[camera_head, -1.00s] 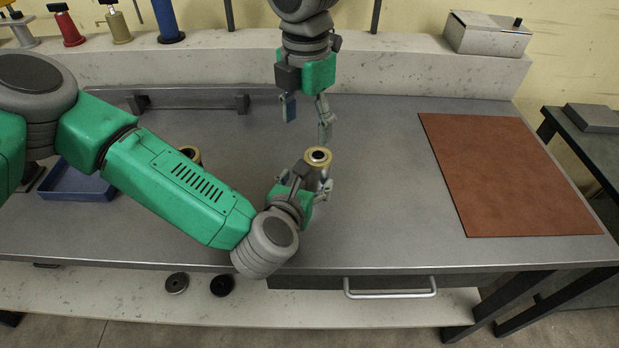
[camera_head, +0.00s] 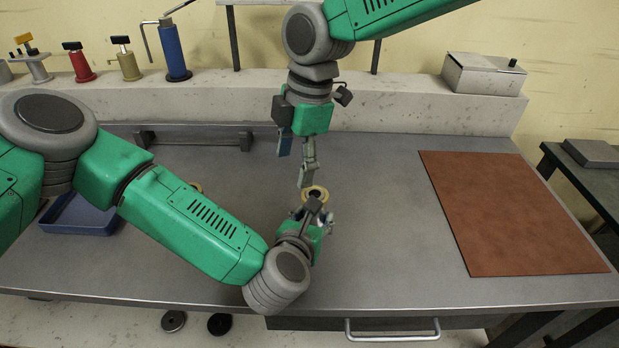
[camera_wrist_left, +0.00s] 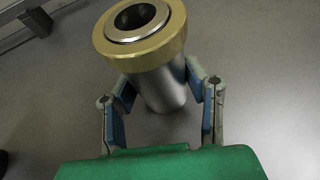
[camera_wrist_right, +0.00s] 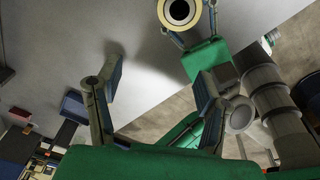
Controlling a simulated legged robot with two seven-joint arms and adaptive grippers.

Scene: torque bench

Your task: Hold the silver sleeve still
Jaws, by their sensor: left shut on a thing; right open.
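The silver sleeve (camera_wrist_left: 165,90) stands upright on the bench with a wide brass collar (camera_wrist_left: 142,28) around its top. In the head view the collar (camera_head: 315,193) shows, while the sleeve's body is mostly hidden by my left gripper. My left gripper (camera_wrist_left: 163,88) is shut on the silver sleeve, with one finger on each side below the collar. My right gripper (camera_head: 295,163) is open and empty, just behind and above the collar, fingers pointing down. The right wrist view shows the collar's round top (camera_wrist_right: 180,10) beyond its spread fingers.
A brown mat (camera_head: 515,215) covers the bench's right side. A blue tray (camera_head: 80,217) is at left, partly behind my left arm. A small brass-coloured thing (camera_head: 196,187) is mostly hidden there. Coloured tools and a grey box (camera_head: 484,73) stand on the back ledge.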

